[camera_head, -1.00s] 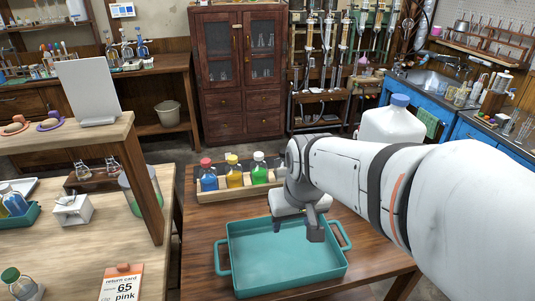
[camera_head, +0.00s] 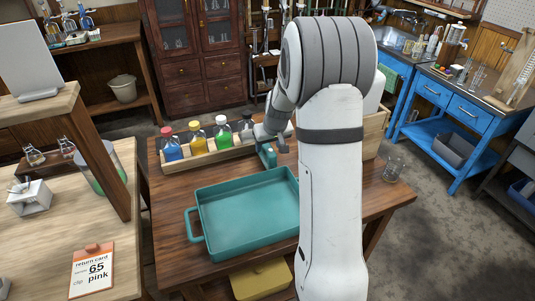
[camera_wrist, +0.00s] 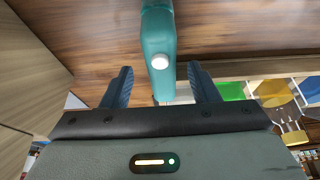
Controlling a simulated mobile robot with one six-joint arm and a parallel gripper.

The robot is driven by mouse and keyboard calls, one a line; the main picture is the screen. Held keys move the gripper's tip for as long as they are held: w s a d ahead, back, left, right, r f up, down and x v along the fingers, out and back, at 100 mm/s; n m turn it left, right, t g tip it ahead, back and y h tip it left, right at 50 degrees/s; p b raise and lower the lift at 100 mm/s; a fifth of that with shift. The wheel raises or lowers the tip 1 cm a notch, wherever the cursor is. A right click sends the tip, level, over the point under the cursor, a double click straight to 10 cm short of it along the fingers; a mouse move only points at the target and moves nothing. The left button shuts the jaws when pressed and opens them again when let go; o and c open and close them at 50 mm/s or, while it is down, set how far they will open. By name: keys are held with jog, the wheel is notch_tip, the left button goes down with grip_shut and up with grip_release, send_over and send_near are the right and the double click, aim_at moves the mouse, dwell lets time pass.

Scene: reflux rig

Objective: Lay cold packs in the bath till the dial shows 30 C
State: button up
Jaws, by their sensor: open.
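A teal tray-like bath (camera_head: 245,215) with side handles lies on the wooden table; my arm covers its right end. A small upright teal object (camera_head: 267,155) stands behind the tray. In the wrist view a teal object (camera_wrist: 157,32) with a white round knob shows between my fingers, apart from both; I cannot tell for sure what it is. My gripper (camera_head: 272,143) is open at the table's back, by the small teal object. Its spread fingers also show in the wrist view (camera_wrist: 160,78). I can make out no cold pack and no dial.
A wooden rack (camera_head: 205,156) holds several coloured bottles left of my gripper. A glass beaker (camera_head: 394,169) stands at the table's right edge. A yellow container (camera_head: 262,279) sits under the table's front. A return card (camera_head: 92,270) lies on the left bench.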

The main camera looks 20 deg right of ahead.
jog(key=x, duration=0.5)
jog(key=shift+s+a+f, duration=0.1)
jog(key=shift+f, duration=0.1)
jog(key=shift+f, duration=0.2)
dwell(0.6)
jog(key=shift+c, duration=0.2)
grip_shut()
dwell(0.5)
